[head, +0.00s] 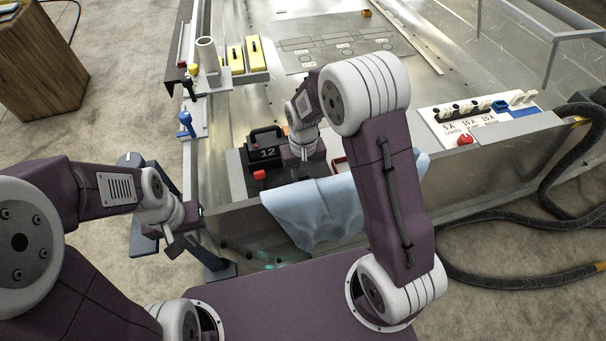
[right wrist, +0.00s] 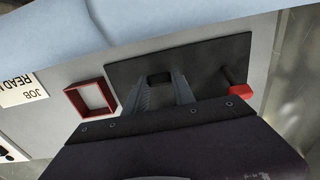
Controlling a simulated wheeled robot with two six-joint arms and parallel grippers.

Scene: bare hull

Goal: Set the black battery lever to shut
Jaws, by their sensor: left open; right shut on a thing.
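My right gripper (right wrist: 160,88) points down over a dark rectangular plate (right wrist: 205,68) inside the hull. Its fingers are shut on a small black piece (right wrist: 158,77), seemingly the black battery lever. Its setting cannot be told, since the fingers cover its sides. In the head view the right gripper (head: 304,172) is partly hidden by my arm. A red knob (right wrist: 238,90) stands at the plate's edge and also shows in the head view (head: 259,175). A black battery (head: 266,150) marked 12 sits behind it. My left gripper (head: 184,236) is open and empty, outside the hull.
A light blue cloth (head: 316,210) hangs over the hull's near edge. A red frame (right wrist: 91,98) and a printed paper (right wrist: 20,88) lie beside the plate. A switch panel (head: 470,120) is at right. A blue lever (head: 185,124) stands on the left edge.

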